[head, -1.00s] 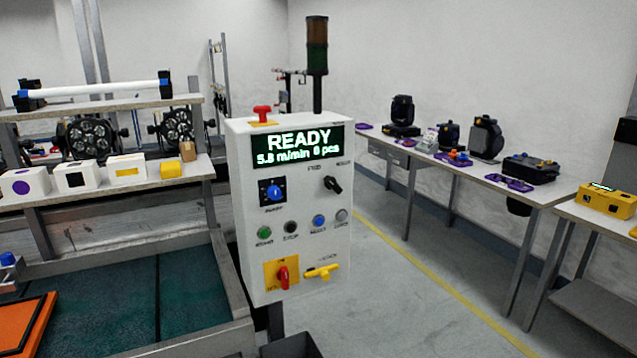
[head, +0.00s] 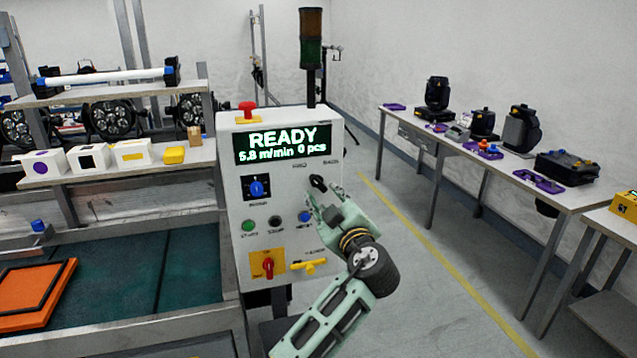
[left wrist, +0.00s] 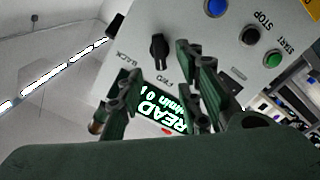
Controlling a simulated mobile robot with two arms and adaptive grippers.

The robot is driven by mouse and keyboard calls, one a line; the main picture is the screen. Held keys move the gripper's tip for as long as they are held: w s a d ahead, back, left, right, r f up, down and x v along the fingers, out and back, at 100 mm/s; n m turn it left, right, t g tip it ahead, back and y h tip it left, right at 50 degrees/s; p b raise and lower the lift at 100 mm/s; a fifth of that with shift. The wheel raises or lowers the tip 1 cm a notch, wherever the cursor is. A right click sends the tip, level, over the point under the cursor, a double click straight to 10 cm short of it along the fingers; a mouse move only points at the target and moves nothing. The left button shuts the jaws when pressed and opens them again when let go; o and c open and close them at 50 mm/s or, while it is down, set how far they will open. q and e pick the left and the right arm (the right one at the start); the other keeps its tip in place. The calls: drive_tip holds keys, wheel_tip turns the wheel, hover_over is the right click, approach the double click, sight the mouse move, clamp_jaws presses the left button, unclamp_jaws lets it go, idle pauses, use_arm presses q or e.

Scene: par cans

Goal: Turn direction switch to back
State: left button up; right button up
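The direction switch is a small black knob (head: 318,183) at the upper right of the white control panel's face, under the display. In the left wrist view the knob (left wrist: 158,48) shows between small FWD and BACK labels. My left gripper (head: 314,199) is in front of the panel, just below and close to the knob. In the left wrist view its two green fingers (left wrist: 156,64) are spread apart, with the knob showing just beyond the gap between their tips. I see no clear contact. My right gripper is not in view.
The control panel (head: 234,205) also carries a blue dial (head: 257,187), a blue button (head: 304,216), a red rotary switch (head: 268,265), a yellow handle (head: 309,266) and a red stop button (head: 247,110). A conveyor (head: 190,270) lies left; a worktable (head: 470,160) stands right.

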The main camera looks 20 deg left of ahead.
sight(319, 185)
use_arm(q)
drive_tip(key=p+x, duration=0.2)
drive_tip(key=x, duration=0.4)
drive_tip(key=shift+w+a, duration=0.1)
drive_tip(key=shift+w, duration=0.1)
drive_tip(key=shift+w+a+f, duration=0.1)
drive_tip(key=shift+w+a, duration=0.15)
drive_tip(key=shift+w, duration=0.2)
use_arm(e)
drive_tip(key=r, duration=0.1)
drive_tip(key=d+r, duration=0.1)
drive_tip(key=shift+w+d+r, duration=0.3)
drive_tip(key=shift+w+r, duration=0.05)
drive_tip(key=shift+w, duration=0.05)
use_arm(q)
drive_tip(key=c, duration=0.7)
clamp_jaws()
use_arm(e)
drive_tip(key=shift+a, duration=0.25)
